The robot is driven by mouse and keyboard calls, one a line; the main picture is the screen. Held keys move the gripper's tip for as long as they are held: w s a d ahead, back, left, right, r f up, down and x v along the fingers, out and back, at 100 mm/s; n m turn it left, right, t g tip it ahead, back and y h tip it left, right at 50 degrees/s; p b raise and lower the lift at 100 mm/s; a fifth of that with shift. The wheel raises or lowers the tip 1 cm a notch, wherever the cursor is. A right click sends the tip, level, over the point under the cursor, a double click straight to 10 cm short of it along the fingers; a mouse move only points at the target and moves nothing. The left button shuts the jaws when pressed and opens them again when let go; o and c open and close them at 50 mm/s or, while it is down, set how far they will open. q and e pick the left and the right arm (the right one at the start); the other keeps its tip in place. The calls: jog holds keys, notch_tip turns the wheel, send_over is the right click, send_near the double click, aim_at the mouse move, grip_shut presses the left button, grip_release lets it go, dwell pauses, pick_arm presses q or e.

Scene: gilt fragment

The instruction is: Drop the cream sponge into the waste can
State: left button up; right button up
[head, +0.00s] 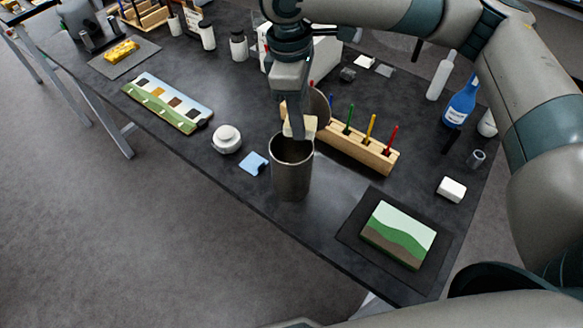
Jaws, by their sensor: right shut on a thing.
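The waste can (292,180) is a dark metal cylinder standing upright on the table near its front edge, with its round mouth open upward. My right gripper (299,130) points down from above and is shut on the cream sponge (302,127). The sponge is a pale block at the far rim of the can's mouth in the picture. I cannot tell whether it touches the rim. The fingers hide part of the sponge. My left gripper is not in view.
Behind the can stands a wooden rack (362,148) with coloured tools. A white round jar (227,139) and a blue cloth piece (254,163) lie to its left. A landscape block (398,235) sits on a dark mat at right, near a white block (451,189).

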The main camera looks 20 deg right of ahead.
jog(key=o, duration=1.1)
jog(key=shift+r, duration=0.15)
notch_tip(320, 180, up, 17)
jog(key=w+a+b, duration=0.1)
jog(key=a+b, duration=0.1)
jog(key=b, duration=0.1)
dwell(0.5)
